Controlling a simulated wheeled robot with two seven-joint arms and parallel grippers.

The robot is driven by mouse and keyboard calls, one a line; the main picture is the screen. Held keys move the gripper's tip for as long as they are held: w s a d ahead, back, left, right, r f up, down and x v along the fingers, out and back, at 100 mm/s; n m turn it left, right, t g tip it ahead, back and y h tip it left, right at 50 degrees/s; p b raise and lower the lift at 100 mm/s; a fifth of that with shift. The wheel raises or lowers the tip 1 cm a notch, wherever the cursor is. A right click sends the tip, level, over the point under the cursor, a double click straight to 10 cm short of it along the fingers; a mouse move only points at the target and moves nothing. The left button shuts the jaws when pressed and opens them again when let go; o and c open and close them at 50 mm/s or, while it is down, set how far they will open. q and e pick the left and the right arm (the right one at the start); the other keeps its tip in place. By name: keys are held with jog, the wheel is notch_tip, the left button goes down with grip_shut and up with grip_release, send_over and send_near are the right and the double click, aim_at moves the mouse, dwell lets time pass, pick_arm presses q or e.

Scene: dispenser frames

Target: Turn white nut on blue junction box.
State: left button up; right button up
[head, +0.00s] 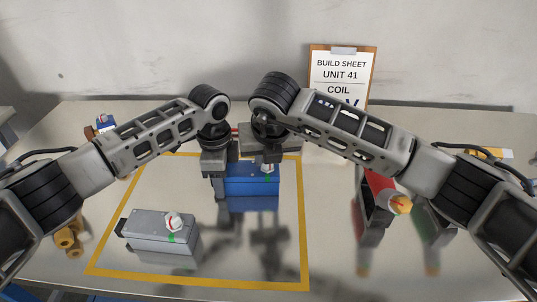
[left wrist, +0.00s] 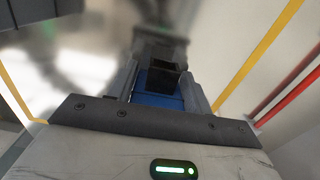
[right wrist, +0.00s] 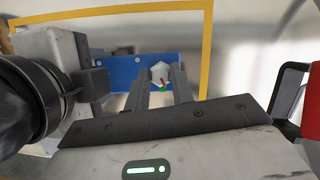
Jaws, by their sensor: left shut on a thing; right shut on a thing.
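The blue junction box (head: 252,188) stands inside the yellow outline on the table; it also shows in the left wrist view (left wrist: 157,101) and right wrist view (right wrist: 115,66). My left gripper (head: 214,190) is shut on the box's left end. The white nut (right wrist: 158,71), with a red mark on it and a green mark (right wrist: 164,89) beside it, sits on the box. In the head view the nut (head: 267,168) is partly hidden under my right gripper (head: 262,160). The right gripper's fingers are shut on the nut from both sides.
A grey box (head: 150,233) with its own white nut (head: 173,221) stands at front left inside the yellow outline (head: 200,281). Brass-coloured parts (head: 68,241) lie at the left. A red and dark object (head: 378,187) stands at the right. A clipboard sheet (head: 341,75) stands behind.

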jog(key=shift+a+m+h, duration=0.1)
jog(key=shift+m+h, duration=0.8)
jog(key=shift+m, duration=1.3)
jog(key=shift+r, duration=0.1)
jog(key=o, duration=1)
jog(key=v, duration=1.2)
pick_arm(q)
jog(key=o, duration=1.2)
